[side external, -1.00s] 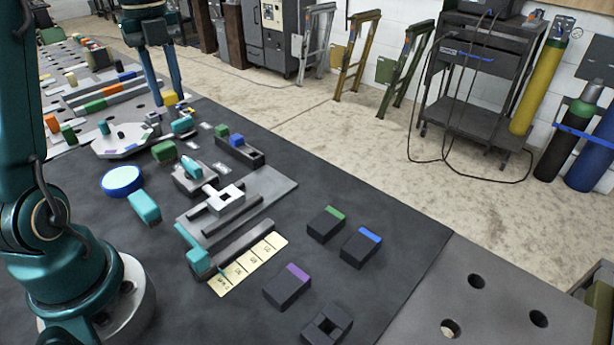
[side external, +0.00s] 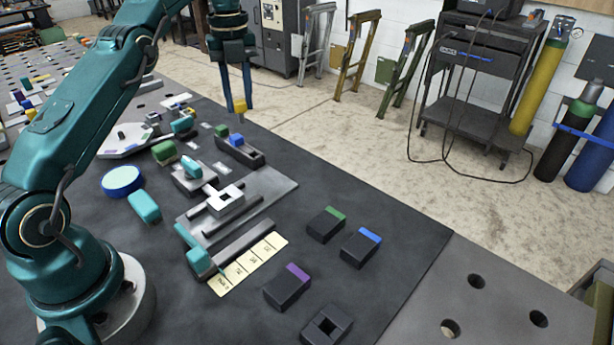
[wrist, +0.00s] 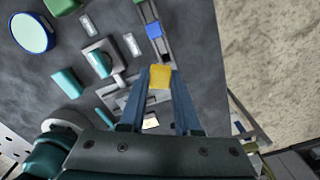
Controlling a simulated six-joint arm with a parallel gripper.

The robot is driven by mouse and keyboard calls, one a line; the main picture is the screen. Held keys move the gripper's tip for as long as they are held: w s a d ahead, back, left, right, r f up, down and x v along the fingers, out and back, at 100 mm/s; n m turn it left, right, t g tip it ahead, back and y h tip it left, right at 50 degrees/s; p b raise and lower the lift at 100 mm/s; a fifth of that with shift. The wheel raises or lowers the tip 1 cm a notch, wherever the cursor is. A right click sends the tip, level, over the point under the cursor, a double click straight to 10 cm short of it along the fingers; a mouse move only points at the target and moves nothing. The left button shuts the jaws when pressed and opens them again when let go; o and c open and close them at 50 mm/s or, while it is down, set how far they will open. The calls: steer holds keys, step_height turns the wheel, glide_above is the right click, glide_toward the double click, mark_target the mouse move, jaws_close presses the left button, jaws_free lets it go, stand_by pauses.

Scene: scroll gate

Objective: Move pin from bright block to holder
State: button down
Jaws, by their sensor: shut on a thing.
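My gripper (side external: 238,110) is shut on a yellow piece (side external: 240,107) and holds it in the air above the far part of the dark mat. The yellow piece also shows between the fingertips in the wrist view (wrist: 160,76). I cannot tell whether it is the pin. Below it is a dark slotted tray (side external: 255,156), perhaps the holder, with a blue block (side external: 237,140) and a green block (side external: 222,130) in it.
A teal piece (side external: 191,167) sits on a grey base left of the white block. Dark rails (side external: 243,242) and a labelled yellow strip (side external: 249,262) lie nearer. Several dark blocks (side external: 326,225) stand to the right.

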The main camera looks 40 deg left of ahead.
steer(key=shift+m, duration=0.3)
steer(key=shift+w+d+f, duration=0.1)
steer(key=shift+d+f, duration=0.2)
steer(key=shift+f, duration=0.75)
steer(key=shift+w+d+f, duration=0.1)
steer(key=shift+d+f, duration=0.2)
steer(key=shift+f, duration=0.8)
steer(key=shift+w+d+f, duration=0.1)
steer(key=shift+d+f, duration=0.2)
steer(key=shift+f, duration=0.75)
steer(key=shift+f, duration=1.85)
steer(key=shift+c, duration=0.2)
jaws_free()
steer(key=shift+r, duration=0.1)
step_height(320, 180, up, 7)
stand_by(0.9)
stand_by(0.5)
